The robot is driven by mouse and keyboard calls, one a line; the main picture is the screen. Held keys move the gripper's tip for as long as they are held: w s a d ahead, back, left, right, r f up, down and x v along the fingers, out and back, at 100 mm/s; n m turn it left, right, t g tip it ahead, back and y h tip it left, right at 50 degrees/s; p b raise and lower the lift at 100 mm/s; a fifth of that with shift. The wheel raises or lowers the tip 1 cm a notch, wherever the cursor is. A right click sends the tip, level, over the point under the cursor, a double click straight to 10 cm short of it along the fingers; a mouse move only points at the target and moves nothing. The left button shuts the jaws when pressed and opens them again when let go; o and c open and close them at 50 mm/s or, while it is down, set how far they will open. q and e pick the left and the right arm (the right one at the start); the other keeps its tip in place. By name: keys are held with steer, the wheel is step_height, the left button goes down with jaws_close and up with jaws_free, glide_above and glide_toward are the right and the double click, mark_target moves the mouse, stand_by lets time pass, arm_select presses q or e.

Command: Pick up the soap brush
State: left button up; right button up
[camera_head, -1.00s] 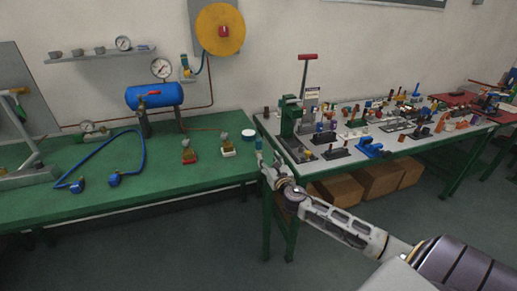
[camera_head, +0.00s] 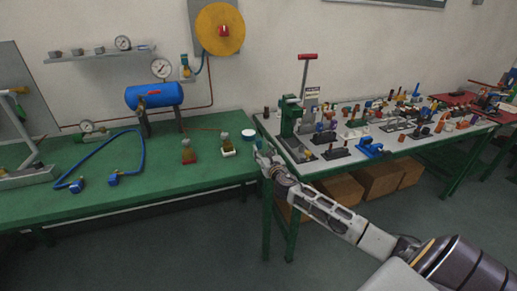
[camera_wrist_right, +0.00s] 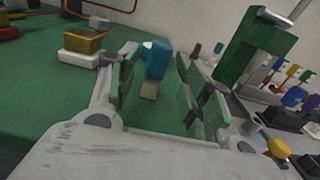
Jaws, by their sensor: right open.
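A small block-like thing with a blue upper part and a tan lower end, which looks like the soap brush (camera_wrist_right: 156,60), shows in the right wrist view. It stands on the green table just beyond and between the fingers of my right gripper (camera_wrist_right: 155,95). The gripper is open, and I see no finger closed on the brush. In the head view my right gripper (camera_head: 264,157) is at the right end of the green table and hides most of the brush there. My left gripper is not in view.
To the right, a grey-topped table (camera_head: 340,165) holds a green press (camera_head: 292,117) and many small parts.

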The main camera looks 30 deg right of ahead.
mark_target(260, 146)
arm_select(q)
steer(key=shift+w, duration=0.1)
arm_select(e)
steer(key=shift+w+d, duration=0.1)
steer(key=shift+w, duration=0.25)
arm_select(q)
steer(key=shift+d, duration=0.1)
arm_select(e)
steer(key=shift+w, duration=0.1)
steer(key=shift+w, duration=0.7)
steer(key=shift+w+d, duration=0.15)
steer(key=shift+w, duration=0.45)
steer(key=shift+x, duration=1.05)
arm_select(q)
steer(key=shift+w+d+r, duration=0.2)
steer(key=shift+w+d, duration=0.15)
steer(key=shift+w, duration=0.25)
arm_select(e)
steer(key=shift+w, duration=0.15)
